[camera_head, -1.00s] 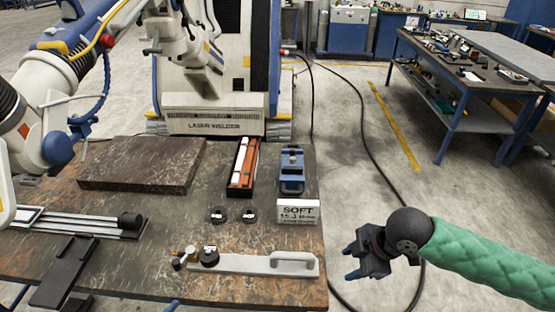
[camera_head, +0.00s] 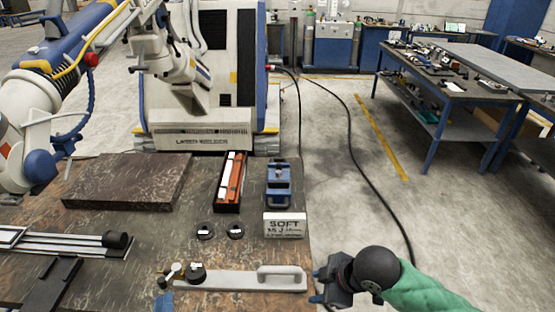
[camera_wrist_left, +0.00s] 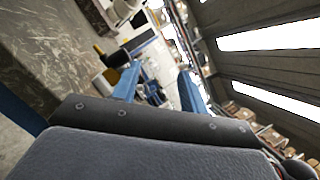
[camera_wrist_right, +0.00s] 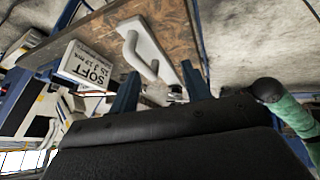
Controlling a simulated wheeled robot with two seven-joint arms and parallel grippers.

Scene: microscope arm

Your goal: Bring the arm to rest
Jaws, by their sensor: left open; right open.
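A long pale grey bar (camera_head: 230,281) lies on the bench, with a raised handle (camera_head: 280,271) at its right end and round knobs (camera_head: 186,272) at its left end. The handle also shows in the right wrist view (camera_wrist_right: 141,47). My right gripper (camera_head: 318,286) is open and empty, just right of the bar's handle end, apart from it. In the left wrist view my left gripper (camera_wrist_left: 158,82) is open with nothing between its fingers. A large white and blue jointed arm (camera_head: 48,100) stands at the left. I cannot tell which one the task means.
On the bench are a sign (camera_head: 284,226) reading SOFT, a blue vise (camera_head: 278,187), a tray (camera_head: 230,183) with white pieces, black discs (camera_head: 205,232), a dark slab (camera_head: 128,180) and a rail (camera_head: 65,241). A laser welder (camera_head: 200,142) stands behind.

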